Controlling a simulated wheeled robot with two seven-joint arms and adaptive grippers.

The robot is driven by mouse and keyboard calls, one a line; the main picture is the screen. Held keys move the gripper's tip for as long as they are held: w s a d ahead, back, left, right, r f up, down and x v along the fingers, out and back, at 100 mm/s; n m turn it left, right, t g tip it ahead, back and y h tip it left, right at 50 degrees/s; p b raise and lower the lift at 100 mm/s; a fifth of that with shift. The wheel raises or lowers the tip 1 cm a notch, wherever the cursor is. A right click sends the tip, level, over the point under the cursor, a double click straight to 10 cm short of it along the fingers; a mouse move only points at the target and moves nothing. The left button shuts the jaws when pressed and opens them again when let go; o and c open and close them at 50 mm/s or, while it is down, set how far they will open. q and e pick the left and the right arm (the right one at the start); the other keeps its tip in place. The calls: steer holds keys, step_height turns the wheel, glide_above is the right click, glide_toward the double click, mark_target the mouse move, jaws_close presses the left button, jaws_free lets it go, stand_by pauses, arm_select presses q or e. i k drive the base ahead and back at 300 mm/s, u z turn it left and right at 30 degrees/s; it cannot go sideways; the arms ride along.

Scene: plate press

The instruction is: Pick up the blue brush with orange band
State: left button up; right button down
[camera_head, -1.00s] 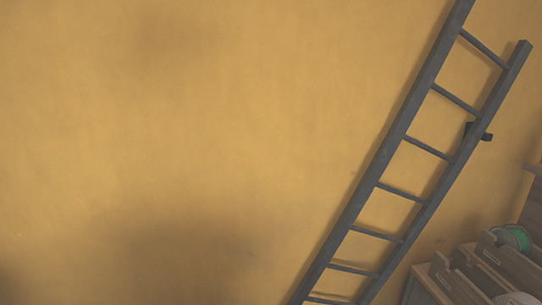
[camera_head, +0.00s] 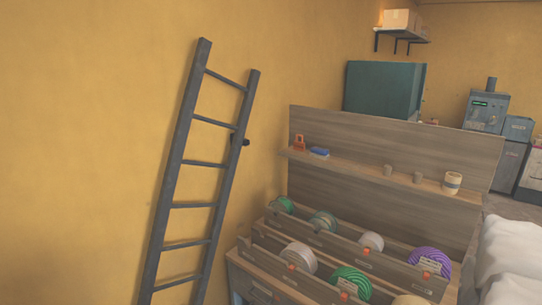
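No brush with an orange band can be made out for certain. A small blue object (camera_head: 319,152) lies on the narrow shelf of the wooden rack, too small to identify. A small orange object (camera_head: 299,142) stands just left of it on the same shelf. Neither of my grippers is in view.
The wooden rack (camera_head: 350,135) has slanted trays holding several green, white and purple discs. A cream cup (camera_head: 452,182) stands on its shelf. A dark ladder (camera_head: 170,190) leans on the yellow wall. White bulky shapes (camera_head: 507,250) are at the right, with grey machines (camera_head: 484,112) behind.

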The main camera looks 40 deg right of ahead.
mark_target(322, 154)
steer(key=z, duration=1.4)
